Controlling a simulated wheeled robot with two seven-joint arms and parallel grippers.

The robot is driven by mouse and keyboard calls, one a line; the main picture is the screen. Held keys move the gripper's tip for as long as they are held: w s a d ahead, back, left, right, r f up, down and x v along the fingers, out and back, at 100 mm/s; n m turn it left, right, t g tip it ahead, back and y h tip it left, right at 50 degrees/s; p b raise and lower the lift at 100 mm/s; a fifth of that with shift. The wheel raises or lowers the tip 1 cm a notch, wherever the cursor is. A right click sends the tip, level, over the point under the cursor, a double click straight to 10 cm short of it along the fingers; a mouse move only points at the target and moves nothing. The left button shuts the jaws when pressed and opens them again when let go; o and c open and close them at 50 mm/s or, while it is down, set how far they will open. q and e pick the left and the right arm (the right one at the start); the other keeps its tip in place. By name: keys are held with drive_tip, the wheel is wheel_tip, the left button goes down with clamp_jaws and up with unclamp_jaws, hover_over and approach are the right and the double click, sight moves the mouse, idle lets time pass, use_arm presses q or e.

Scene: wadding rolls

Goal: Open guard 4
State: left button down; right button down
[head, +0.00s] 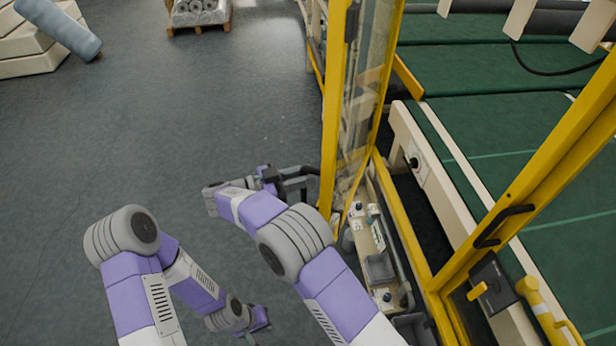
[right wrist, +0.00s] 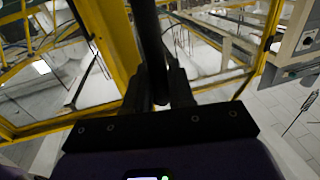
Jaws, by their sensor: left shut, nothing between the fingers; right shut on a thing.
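A guard door with a yellow frame (head: 334,110) and a clear panel (head: 365,100) stands at a steep angle to the camera in the head view. It appears swung out from the machine, with a gap to its right; I cannot read a number on it. My right gripper (head: 285,178) is at the near edge of this door, shut on its dark handle. In the right wrist view the black handle bar (right wrist: 151,45) runs between the fingers (right wrist: 161,92). My left gripper (head: 262,320) is low in the head view, shut and empty, apart from the door.
A machine with green belts (head: 480,120) lies at the right. Another yellow frame (head: 560,170) with a black handle (head: 502,226) stands at the right. A pallet with rolls (head: 198,14) is at the back. The grey floor (head: 180,120) at left is clear.

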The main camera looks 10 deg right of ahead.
drive_tip(key=shift+w+r, duration=0.15)
drive_tip(key=shift+w, duration=0.05)
drive_tip(key=c, duration=1.4)
unclamp_jaws()
drive_tip(key=shift+o, duration=1.4)
drive_tip(key=shift+w, duration=0.1)
drive_tip(key=v, duration=0.7)
drive_tip(key=shift+a+b, duration=0.25)
drive_tip(key=shift+b, duration=0.1)
drive_tip(key=shift+c, duration=0.4)
